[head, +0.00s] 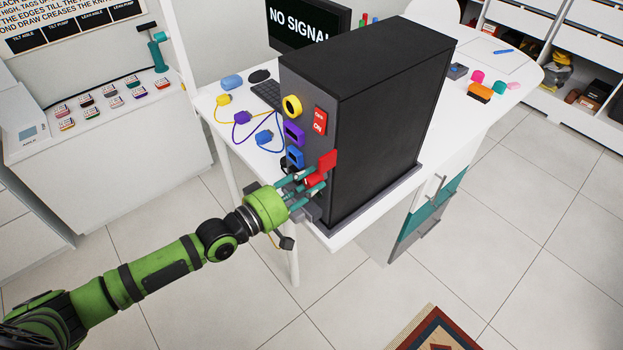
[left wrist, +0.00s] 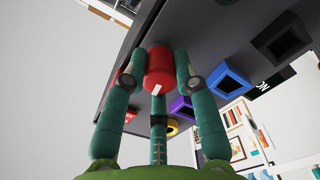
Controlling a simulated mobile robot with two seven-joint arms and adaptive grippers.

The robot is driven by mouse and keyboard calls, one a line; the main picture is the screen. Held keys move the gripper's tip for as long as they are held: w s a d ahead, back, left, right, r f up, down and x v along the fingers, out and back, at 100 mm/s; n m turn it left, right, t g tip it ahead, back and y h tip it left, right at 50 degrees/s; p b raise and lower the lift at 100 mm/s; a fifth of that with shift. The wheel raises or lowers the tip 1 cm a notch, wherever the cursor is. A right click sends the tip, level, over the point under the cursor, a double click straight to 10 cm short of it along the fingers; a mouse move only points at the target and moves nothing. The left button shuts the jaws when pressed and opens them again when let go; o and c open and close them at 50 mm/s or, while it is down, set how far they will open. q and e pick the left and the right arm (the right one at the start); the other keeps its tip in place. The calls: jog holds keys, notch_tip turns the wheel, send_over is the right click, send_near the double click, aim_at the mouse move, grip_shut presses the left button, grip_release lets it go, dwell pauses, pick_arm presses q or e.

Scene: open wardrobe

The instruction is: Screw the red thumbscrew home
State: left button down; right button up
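The red thumbscrew (head: 314,181) is at the lower front of the black computer case (head: 385,120). In the left wrist view the thumbscrew (left wrist: 160,68) is a red cylinder with a white mark on its near end. My left gripper (head: 306,183) has its green fingers around the thumbscrew. In the left wrist view two fingertips (left wrist: 160,65) press close on its left and right sides, and a third finger is behind it. The screw's inner end and the gap to the case are hidden. My right gripper is not in view.
A red flat piece (head: 327,160) stands just above the thumbscrew. Yellow (head: 292,106), purple (head: 293,133) and blue (head: 295,157) sockets and a red switch (head: 320,121) are on the case front. Plugs with cables lie left on the white table (head: 235,135).

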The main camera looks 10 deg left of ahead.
pick_arm(q)
jog(key=m, duration=0.2)
jog(key=shift+r+m+p, duration=0.1)
jog(key=shift+m+p, duration=0.2)
jog(key=m, duration=1.4)
jog(key=shift+m, duration=0.4)
jog(key=c, duration=0.9)
grip_release()
jog(key=shift+c, duration=0.3)
